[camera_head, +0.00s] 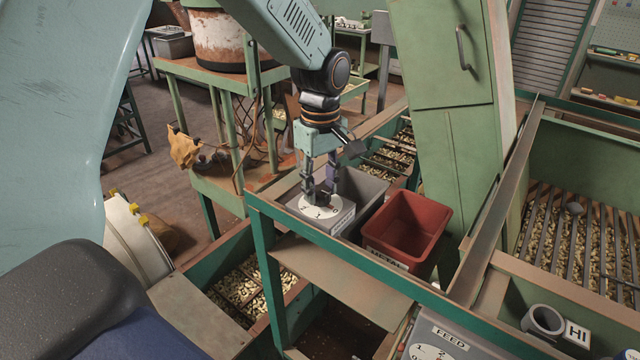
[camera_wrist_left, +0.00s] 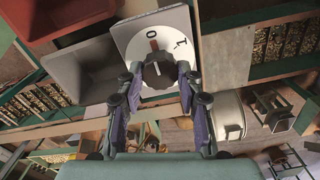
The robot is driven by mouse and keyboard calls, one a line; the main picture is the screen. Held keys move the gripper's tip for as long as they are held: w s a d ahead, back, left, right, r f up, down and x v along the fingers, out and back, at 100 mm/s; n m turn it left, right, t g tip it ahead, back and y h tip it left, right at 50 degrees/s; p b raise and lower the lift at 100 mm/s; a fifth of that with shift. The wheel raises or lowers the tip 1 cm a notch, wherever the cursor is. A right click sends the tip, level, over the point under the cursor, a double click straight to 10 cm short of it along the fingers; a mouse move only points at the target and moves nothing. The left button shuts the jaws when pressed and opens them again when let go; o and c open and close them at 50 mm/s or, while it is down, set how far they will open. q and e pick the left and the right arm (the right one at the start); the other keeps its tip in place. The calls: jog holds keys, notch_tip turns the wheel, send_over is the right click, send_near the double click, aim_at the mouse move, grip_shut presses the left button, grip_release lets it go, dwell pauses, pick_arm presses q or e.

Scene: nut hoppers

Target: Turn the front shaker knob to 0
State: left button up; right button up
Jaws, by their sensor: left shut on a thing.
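The front shaker knob is a dark ribbed knob (camera_wrist_left: 158,72) on a round white dial (camera_head: 314,212) with black digits, set on a grey box beside the frame. In the left wrist view the dial plate (camera_wrist_left: 128,37) shows a 0 and a 1. A reddish-brown pointer mark (camera_wrist_left: 154,45) extends from the knob toward the 0. My left gripper (camera_head: 321,197) comes down from above, its two fingers on either side of the knob and shut on it, as also seen in the left wrist view (camera_wrist_left: 158,77). In the head view the fingers largely hide the knob. My right gripper is not in view.
A red bin (camera_head: 408,226) stands right of the dial, with a grey bin (camera_head: 362,190) behind. A second dial labelled FEED (camera_head: 440,345) is at the bottom. Green frame rails (camera_head: 350,253) run in front. A tall green cabinet (camera_head: 450,120) stands behind, and nut trays lie around.

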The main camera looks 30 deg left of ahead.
aim_at(321, 191)
pick_arm(q)
jog(key=o, duration=0.8)
jog(key=shift+r, duration=0.1)
jog(key=o, duration=0.4)
jog(key=shift+d, duration=0.15)
jog(key=shift+c, duration=0.2)
jog(key=shift+r, duration=0.2)
notch_tip(321, 191, up, 12)
jog(key=shift+f, duration=0.2)
jog(key=shift+s+f, duration=0.1)
